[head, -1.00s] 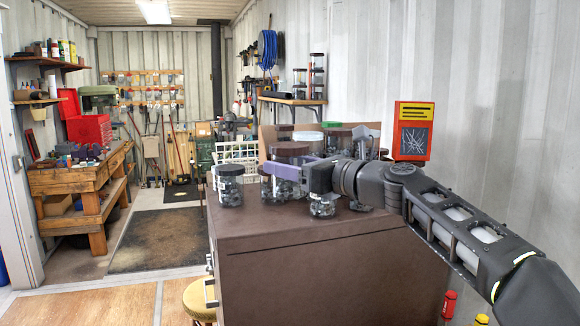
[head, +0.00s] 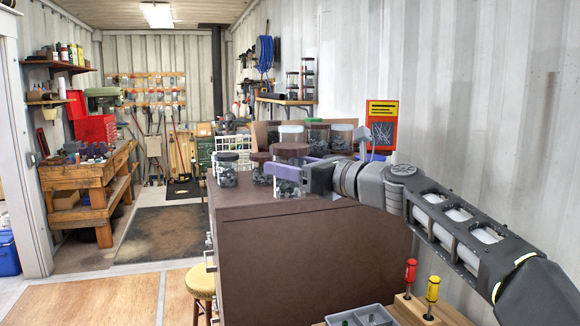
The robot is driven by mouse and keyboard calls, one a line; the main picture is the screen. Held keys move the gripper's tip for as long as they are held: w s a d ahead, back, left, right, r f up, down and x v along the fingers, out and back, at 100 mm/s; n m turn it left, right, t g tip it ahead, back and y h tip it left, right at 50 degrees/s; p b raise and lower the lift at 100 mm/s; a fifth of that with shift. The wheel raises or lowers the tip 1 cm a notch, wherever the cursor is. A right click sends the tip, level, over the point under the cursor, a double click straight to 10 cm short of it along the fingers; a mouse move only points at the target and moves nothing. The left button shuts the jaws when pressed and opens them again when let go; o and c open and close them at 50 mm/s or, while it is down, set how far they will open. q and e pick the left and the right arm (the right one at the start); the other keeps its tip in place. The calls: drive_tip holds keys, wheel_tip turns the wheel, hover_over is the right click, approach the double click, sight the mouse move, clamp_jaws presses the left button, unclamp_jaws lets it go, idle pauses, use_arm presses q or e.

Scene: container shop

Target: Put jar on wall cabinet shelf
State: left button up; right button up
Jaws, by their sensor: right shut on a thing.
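My right gripper (head: 283,172) comes in from the right with purple fingers. It is shut on a jar with a brown lid (head: 291,150), and the fingers hide part of its clear body. The jar is over the brown cabinet (head: 300,240); whether its base touches the top cannot be told. A wall shelf (head: 285,100) with several small jars on it is on the right wall farther back. I cannot tell if this is the shelf of the wall cabinet. My left gripper is not in view.
Several other jars, one a dark-lidded jar (head: 227,170), stand on the cabinet around my gripper. A red-orange box (head: 381,112) is behind my arm. Red and yellow handled tools (head: 432,290) and a grey tray (head: 360,316) are at lower right.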

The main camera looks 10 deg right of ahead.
drive_tip(key=shift+s+d+r, duration=0.1)
drive_tip(key=shift+s+r, duration=0.05)
drive_tip(key=shift+s, duration=0.05)
drive_tip(key=shift+d+r, duration=0.15)
drive_tip(key=shift+d, duration=0.1)
drive_tip(key=w+d+m+h, duration=0.1)
drive_tip(key=w+d+m+t+h, duration=0.1)
drive_tip(key=shift+w+d+f+h, duration=0.1)
drive_tip(key=shift+d+f+h, duration=0.2)
drive_tip(key=shift+d+f, duration=0.05)
drive_tip(key=w+d+f+m+t+h, duration=0.1)
drive_tip(key=d+f+m+h, duration=0.15)
drive_tip(key=f, duration=0.55)
drive_tip(key=w+d+f+m+h, duration=0.1)
drive_tip(key=f+m+h, duration=0.1)
drive_tip(key=f+h, duration=0.35)
drive_tip(key=w+d+f+m+t+h, duration=0.1)
drive_tip(key=f+m+h, duration=0.1)
drive_tip(key=f, duration=0.7)
drive_tip(key=s+a+f+n+y+b, duration=0.1)
drive_tip(key=s+a+f, duration=0.2)
drive_tip(key=s+f, duration=0.5)
drive_tip(key=s+a+f+y+b, duration=0.1)
drive_tip(key=s+a+f, duration=0.2)
drive_tip(key=s+f, duration=0.5)
drive_tip(key=shift+f+n+y, duration=0.3)
drive_tip(key=shift+f+n, duration=0.05)
drive_tip(key=shift+f, duration=3.25)
